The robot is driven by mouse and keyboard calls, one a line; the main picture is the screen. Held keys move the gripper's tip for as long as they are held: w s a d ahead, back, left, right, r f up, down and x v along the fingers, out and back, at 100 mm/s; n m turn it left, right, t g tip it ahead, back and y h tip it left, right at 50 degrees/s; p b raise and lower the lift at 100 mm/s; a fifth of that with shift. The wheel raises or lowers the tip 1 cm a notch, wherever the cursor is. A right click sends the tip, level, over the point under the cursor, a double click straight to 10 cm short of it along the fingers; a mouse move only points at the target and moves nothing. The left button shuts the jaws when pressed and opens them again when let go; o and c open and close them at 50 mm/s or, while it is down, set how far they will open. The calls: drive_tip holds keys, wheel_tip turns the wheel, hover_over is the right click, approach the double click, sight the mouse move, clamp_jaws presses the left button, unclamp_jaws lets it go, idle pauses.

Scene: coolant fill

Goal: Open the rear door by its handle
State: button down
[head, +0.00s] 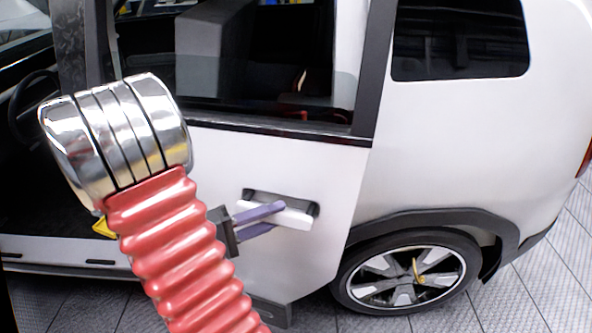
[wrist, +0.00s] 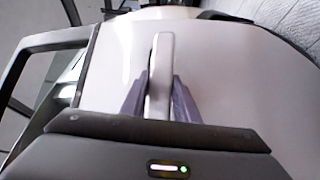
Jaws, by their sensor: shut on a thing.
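The white rear door (head: 300,260) of the car fills the middle of the head view, with its window above. Its light handle (head: 295,217) sits at a dark recess in the panel. My gripper (head: 272,216) reaches it from the left, with purple-grey fingers shut on the handle. In the wrist view the handle (wrist: 161,62) stands upright between the two fingers of my gripper (wrist: 160,92).
My red ribbed arm covers the left middle of the head view. The car's front opening shows a steering wheel (head: 32,100) at far left. The rear wheel (head: 408,277) and its dark arch are right of the door. Tiled floor (head: 535,290) is clear at lower right.

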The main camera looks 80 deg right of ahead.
drive_tip(key=shift+s+a+f, duration=0.1)
drive_tip(key=shift+f, duration=0.15)
drive_tip(key=shift+m+g+y, duration=0.4)
drive_tip(key=shift+y, duration=0.1)
drive_tip(key=shift+w+a, duration=0.2)
drive_tip(key=shift+a, duration=0.85)
drive_tip(key=shift+w+a, duration=0.2)
drive_tip(key=shift+a, duration=0.85)
drive_tip(key=c, duration=1.4)
unclamp_jaws()
drive_tip(key=shift+r, duration=0.15)
drive_tip(key=shift+o, duration=0.2)
drive_tip(key=shift+d, duration=0.1)
drive_tip(key=shift+w, duration=0.15)
drive_tip(key=v, duration=1)
